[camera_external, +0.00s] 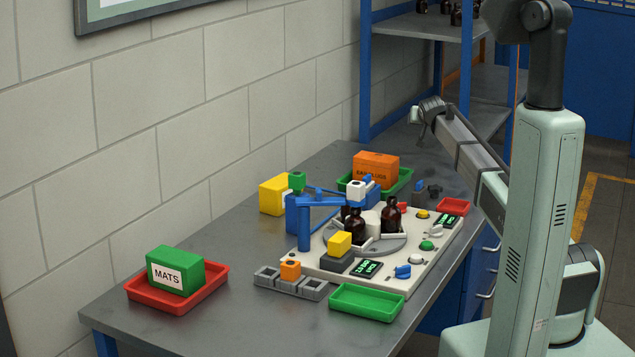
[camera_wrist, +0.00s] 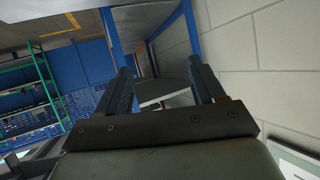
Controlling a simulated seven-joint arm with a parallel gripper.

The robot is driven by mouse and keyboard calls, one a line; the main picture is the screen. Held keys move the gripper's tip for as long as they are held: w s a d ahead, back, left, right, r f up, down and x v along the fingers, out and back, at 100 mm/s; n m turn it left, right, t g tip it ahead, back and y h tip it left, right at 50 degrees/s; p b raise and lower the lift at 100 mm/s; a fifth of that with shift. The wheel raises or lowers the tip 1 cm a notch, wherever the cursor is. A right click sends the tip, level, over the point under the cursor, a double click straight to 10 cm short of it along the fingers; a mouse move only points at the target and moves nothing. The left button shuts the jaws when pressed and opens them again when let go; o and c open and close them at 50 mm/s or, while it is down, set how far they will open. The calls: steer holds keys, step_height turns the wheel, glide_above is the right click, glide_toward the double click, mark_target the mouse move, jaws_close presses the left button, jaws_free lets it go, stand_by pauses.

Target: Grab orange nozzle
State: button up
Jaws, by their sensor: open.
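The orange nozzle (camera_external: 290,270) is a small orange block seated in a grey rack (camera_external: 268,279) near the front of the table, left of the green tray. My gripper (camera_external: 418,120) is raised above the back right of the table, well away from the nozzle. In the wrist view its two dark fingers (camera_wrist: 162,92) stand wide apart with nothing between them. The wrist view does not show the nozzle.
A white machine board (camera_external: 395,278) with amber bottles (camera_external: 391,216) and a blue arm fixture (camera_external: 304,228) stands behind the rack. An empty green tray (camera_external: 367,302) is right of it. A red tray (camera_external: 215,284) holds a green MATS box (camera_external: 175,270).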

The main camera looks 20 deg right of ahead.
steer(key=s+a+r+n+y, duration=0.1)
steer(key=a+n+y, duration=0.1)
steer(key=a, duration=0.9)
steer(key=s+a+r+n+y, duration=0.1)
steer(key=s+a+n, duration=0.1)
steer(key=a, duration=0.8)
steer(key=s+a+n+g+y, duration=0.1)
steer(key=s+a+n, duration=0.1)
steer(key=s+a, duration=0.45)
steer(key=s+a+n+g+y, duration=0.1)
steer(key=s+a, duration=0.2)
steer(key=a, duration=0.7)
steer(key=n+g+y, duration=0.1)
steer(key=n+g, duration=0.6)
steer(key=g, duration=0.1)
glide_toward(291, 263)
steer(key=shift+d+x, duration=0.2)
steer(key=shift+x, duration=0.8)
steer(key=shift+d+x, duration=0.15)
steer(key=shift+x, duration=0.8)
steer(key=shift+a+x, duration=0.15)
steer(key=shift+x, duration=1.2)
steer(key=shift+a+x, duration=0.15)
steer(key=shift+x, duration=1.2)
